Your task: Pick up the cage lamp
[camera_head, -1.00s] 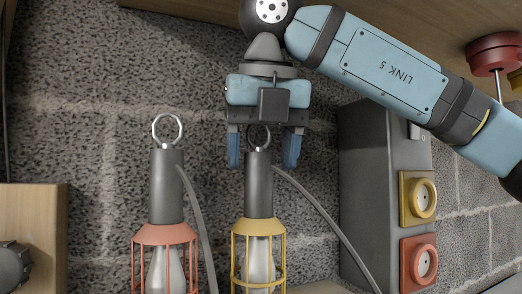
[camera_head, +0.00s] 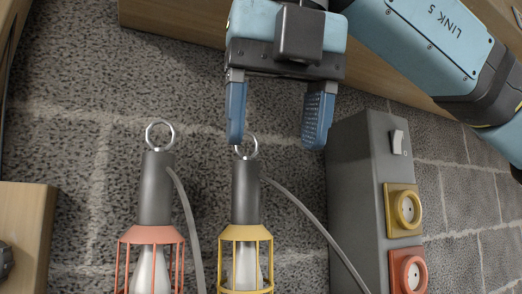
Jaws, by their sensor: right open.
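The yellow cage lamp (camera_head: 246,195) has a dark grey handle, a metal ring on top and a yellow wire cage around a white bulb. The red cage lamp (camera_head: 154,190) to its left looks the same but with an orange-red cage. Both cages are cut off at the bottom edge. My right gripper (camera_head: 277,140) is open and empty, fingers pointing down. Its left finger overlaps the top of the yellow lamp's ring in the picture; its right finger is well to the right. My left gripper is out of view.
A grey box (camera_head: 356,190) with a switch, a yellow socket (camera_head: 403,210) and a red socket (camera_head: 409,272) stands to the right. A wooden block (camera_head: 25,225) is at the left edge. A wooden beam (camera_head: 175,22) runs above. Grey cables trail from both lamps.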

